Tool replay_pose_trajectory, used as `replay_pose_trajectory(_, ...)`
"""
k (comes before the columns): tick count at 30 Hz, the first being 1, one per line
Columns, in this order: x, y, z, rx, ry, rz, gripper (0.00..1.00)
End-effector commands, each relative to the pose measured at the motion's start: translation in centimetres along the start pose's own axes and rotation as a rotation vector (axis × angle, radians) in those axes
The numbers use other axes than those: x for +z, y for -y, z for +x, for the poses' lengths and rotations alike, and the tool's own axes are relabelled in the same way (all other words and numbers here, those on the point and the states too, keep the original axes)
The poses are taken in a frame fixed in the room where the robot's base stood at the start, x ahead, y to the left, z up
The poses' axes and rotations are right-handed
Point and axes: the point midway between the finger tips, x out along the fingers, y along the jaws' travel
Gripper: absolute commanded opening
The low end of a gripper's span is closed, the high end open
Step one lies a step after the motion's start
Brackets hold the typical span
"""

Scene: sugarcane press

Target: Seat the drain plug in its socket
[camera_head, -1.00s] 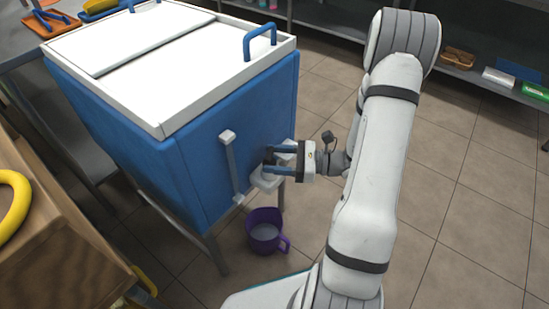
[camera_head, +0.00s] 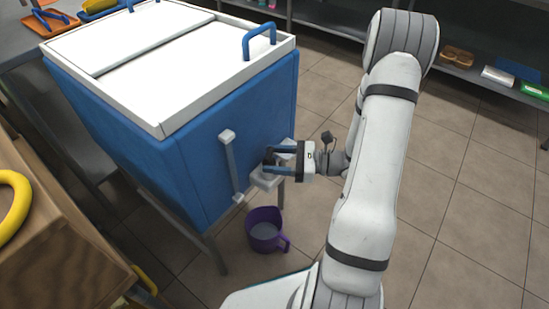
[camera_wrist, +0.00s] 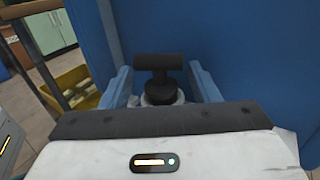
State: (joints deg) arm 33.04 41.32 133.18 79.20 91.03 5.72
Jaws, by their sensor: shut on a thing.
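The drain plug (camera_wrist: 158,78) is dark with a T-shaped handle and shows between my blue fingers in the wrist view. In the head view it is a small dark shape, mostly hidden by the fingers. My gripper (camera_head: 274,156) is shut on the plug at the side of the blue tank (camera_head: 205,145). A pale socket part (camera_wrist: 150,101) shows under the plug in the wrist view, and a white ledge (camera_head: 265,181) sits just below the fingers in the head view. I cannot tell how deep the plug sits.
A white upright bar (camera_head: 231,165) is on the tank face left of the gripper. A purple mug (camera_head: 264,232) stands on the tiled floor below. A wooden bench (camera_head: 65,240) is at the left.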

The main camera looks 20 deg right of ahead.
Motion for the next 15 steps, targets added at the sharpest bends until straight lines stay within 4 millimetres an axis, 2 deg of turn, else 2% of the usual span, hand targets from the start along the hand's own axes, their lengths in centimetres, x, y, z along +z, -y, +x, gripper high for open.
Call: replay_pose_trajectory(15,-1.12,0.0,0.04,0.001,0.0,-0.001,0.29)
